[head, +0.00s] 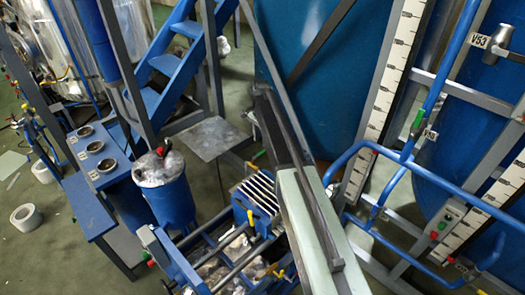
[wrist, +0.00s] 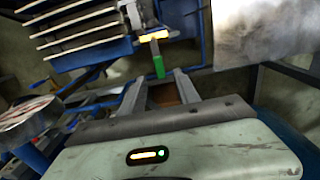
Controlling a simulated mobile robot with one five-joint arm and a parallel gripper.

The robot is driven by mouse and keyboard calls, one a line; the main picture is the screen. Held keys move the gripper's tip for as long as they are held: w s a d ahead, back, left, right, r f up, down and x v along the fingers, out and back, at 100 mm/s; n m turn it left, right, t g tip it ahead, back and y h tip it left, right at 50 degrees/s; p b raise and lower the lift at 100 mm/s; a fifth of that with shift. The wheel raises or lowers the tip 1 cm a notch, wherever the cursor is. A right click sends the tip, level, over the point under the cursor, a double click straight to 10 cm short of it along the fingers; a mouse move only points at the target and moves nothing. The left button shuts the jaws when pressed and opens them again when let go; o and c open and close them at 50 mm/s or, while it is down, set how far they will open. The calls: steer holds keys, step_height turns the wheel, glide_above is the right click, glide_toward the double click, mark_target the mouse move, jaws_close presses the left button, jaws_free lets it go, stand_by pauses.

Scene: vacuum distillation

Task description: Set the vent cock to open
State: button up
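In the wrist view, a small valve has a lever with a green tip (wrist: 158,66) hanging from a yellow and metal fitting (wrist: 153,36). I see no label there, so I cannot tell for sure that it is the vent cock. My gripper (wrist: 158,82) is open, with one grey finger on each side below the green tip. Nothing is held, and contact with the lever is not visible. In the head view a small green handle (head: 258,155) shows beside my arm; I cannot tell if it is the same one.
A blue finned block (head: 258,196) stands left of my arm; its fins (wrist: 75,32) fill the wrist view's upper left. A blue canister (head: 168,200) stands further left. Blue pipes (head: 425,172) with red and green handles and a large blue tank (head: 335,75) are to the right.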

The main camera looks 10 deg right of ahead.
mark_target(262, 152)
steer(key=f+b, duration=0.5)
steer(key=f, duration=0.1)
steer(key=shift+d+f, duration=0.2)
steer(key=shift+r, duration=0.1)
steer(key=shift+r, duration=0.1)
jaws_close()
steer(key=shift+s, duration=0.1)
stand_by(0.7)
